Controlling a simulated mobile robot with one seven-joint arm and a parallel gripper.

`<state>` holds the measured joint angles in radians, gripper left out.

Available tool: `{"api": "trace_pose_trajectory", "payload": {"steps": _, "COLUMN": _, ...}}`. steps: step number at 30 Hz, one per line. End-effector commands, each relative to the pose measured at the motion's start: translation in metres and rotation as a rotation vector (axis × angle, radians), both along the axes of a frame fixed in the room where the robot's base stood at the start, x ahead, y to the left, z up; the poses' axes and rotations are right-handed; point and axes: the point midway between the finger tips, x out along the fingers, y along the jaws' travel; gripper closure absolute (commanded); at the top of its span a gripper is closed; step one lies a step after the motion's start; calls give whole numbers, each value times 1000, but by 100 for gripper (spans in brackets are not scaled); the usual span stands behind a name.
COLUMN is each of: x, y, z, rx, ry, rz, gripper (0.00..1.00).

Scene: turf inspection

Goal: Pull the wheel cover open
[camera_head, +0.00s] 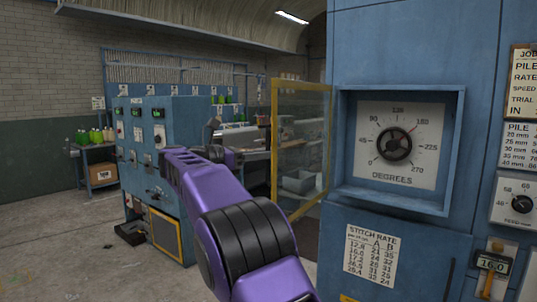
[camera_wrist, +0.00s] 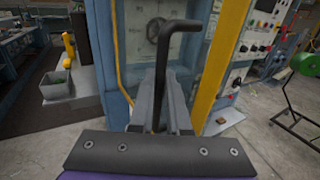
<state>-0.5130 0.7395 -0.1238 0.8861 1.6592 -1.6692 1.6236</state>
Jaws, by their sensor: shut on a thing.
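The wheel cover (camera_head: 275,140) is a clear pane in a yellow frame. In the head view it stands out from the blue cabinet at the left of the wheel's recess, angled away from the dial. The wheel (camera_head: 397,145) is dark and round, on a white degrees dial, uncovered in this view. In the wrist view my gripper (camera_wrist: 161,92) is shut on a dark bent handle (camera_wrist: 176,50). The yellow frame (camera_wrist: 221,65) is just behind it, and a wheel shape shows further back. In the head view my purple arm hides part of the gripper, left of the cover.
The blue cabinet (camera_head: 400,245) fills the right side of the head view, with a knob panel (camera_head: 522,203) at its edge. A second blue cabinet (camera_head: 168,165) with dials stands left behind my arm. Shelving with green bottles is at the far left. Open concrete floor lies at lower left.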

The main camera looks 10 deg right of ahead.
Motion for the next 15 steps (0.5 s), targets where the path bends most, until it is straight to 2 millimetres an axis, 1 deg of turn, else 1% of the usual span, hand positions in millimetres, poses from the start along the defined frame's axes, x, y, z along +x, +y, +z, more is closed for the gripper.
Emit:
{"api": "trace_pose_trajectory", "payload": {"steps": 11, "x": 0, "y": 0, "z": 1, "rx": -1, "ry": -1, "rz": -1, "gripper": 100}}
{"api": "trace_pose_trajectory", "payload": {"steps": 12, "x": 0, "y": 0, "z": 1, "rx": -1, "ry": -1, "rz": -1, "gripper": 78}}
{"api": "trace_pose_trajectory", "payload": {"steps": 14, "x": 0, "y": 0, "z": 1, "rx": -1, "ry": -1, "rz": -1, "gripper": 67}}
{"api": "trace_pose_trajectory", "payload": {"steps": 15, "x": 0, "y": 0, "z": 1, "rx": -1, "ry": -1, "rz": -1, "gripper": 60}}
